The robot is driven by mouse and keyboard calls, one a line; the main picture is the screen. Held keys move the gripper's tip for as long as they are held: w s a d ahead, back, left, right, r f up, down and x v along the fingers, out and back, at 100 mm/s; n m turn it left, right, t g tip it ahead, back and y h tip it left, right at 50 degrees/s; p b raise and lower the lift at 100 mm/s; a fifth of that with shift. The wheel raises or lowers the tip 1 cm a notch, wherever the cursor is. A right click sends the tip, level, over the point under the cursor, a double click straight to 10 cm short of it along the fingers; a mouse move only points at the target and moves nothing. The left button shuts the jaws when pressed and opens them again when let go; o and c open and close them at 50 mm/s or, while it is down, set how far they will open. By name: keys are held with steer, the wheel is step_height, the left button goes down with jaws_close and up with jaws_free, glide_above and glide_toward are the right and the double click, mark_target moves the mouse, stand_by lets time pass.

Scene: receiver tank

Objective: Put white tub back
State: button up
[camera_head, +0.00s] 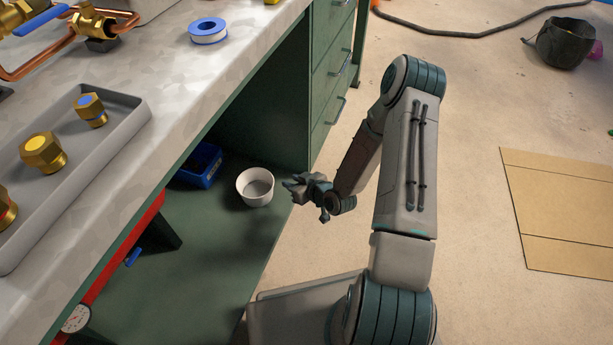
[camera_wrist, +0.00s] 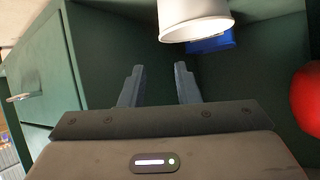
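The white tub (camera_head: 255,188) stands upright on the green lower shelf (camera_head: 215,260) under the workbench, close to the shelf's front edge. My gripper (camera_head: 303,190) is just right of the tub in the head view, at the shelf's edge. In the wrist view my gripper (camera_wrist: 160,84) shows two fingers apart with nothing between them. The tub (camera_wrist: 195,20) is beyond the fingertips there, above and to the right, cut off by the top edge. The fingers do not appear to touch it.
A blue bin (camera_head: 201,165) sits on the shelf behind the tub. Green drawers (camera_head: 333,75) stand beyond it. The worktop holds a grey tray (camera_head: 125,105) of brass fittings and a blue-and-white tape roll (camera_head: 208,31). A red object (camera_wrist: 307,97) is at the wrist view's right. Cardboard lies on open floor.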

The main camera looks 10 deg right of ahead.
steer(key=s+d+r+m+g+h, duration=0.1)
steer(key=s+d+r+g+h, duration=0.25)
steer(key=r, duration=0.55)
steer(key=s+d+r+g+h, duration=0.2)
steer(key=s+d+r+h, duration=0.15)
steer(key=r, duration=0.55)
steer(key=s+a+r+m+g, duration=0.2)
steer(key=s+r+m+g, duration=0.1)
steer(key=s+r, duration=1)
steer(key=s, duration=0.4)
steer(key=shift+s+a+r+m+g+y, duration=0.15)
steer(key=shift+r+m+g+y, duration=0.15)
steer(key=shift+r+m+g, duration=0.1)
step_height(320, 180, up, 41)
steer(key=t+p, duration=0.1)
steer(key=p, duration=3.7)
steer(key=shift+t, duration=0.35)
steer(key=shift+f, duration=0.1)
